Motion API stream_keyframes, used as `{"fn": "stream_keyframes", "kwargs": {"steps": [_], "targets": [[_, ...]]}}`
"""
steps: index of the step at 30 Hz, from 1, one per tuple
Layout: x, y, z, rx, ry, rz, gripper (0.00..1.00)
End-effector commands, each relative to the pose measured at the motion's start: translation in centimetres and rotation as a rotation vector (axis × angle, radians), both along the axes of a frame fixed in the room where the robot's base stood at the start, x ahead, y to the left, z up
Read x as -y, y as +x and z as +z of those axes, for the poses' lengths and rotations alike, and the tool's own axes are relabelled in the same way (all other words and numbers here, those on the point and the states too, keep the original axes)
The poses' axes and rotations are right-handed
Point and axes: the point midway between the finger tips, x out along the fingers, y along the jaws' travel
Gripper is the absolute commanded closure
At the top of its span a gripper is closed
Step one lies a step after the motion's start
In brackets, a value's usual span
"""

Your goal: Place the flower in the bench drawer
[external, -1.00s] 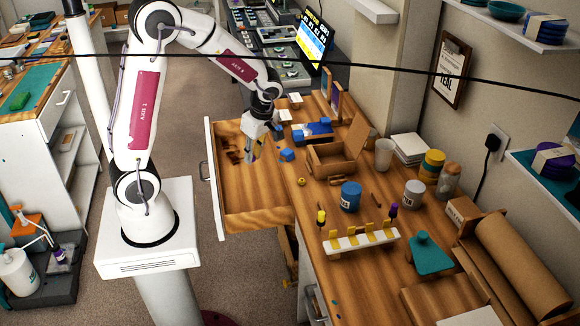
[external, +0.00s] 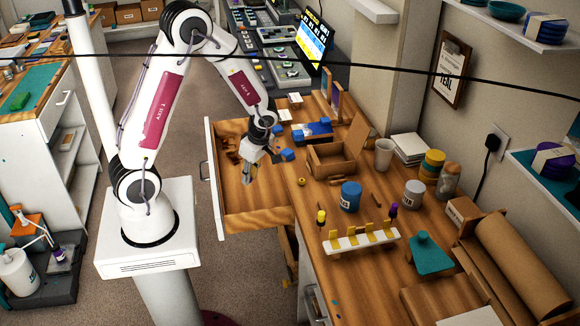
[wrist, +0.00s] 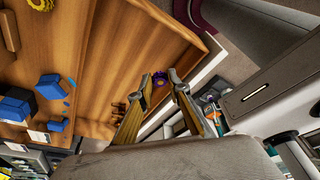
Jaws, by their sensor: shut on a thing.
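The bench drawer (external: 258,217) is pulled out from the bench's left side, with a white front panel and a wooden interior. My gripper (external: 248,180) points down over the drawer's open interior in the external view. In the wrist view, my gripper (wrist: 164,76) has its fingertips closed around a small purple flower (wrist: 160,78), which shows between them. The drawer's wooden inside also shows in the wrist view (wrist: 125,45). The flower is too small to make out in the external view. I cannot tell whether it touches the drawer floor.
Small brown pieces (wrist: 118,108) lie in the drawer's far part. A dark cable crosses the external view.

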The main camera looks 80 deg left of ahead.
Motion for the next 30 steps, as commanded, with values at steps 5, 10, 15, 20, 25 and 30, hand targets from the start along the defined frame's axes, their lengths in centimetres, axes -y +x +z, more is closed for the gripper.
{"fn": "stream_keyframes", "kwargs": {"steps": [5,10,15,20,25,30], "targets": [[0.0,0.0,0.0,0.000,0.000,0.000,0.91],[0.0,0.0,0.0,0.000,0.000,0.000,0.91],[0.0,0.0,-0.1,0.000,0.000,0.000,0.91],[0.0,0.0,-0.6,-0.003,0.000,0.001,0.91],[0.0,-0.1,-2.2,-0.004,-0.001,0.000,0.91],[0.0,-0.1,-4.1,-0.003,0.000,-0.001,0.91]]}}
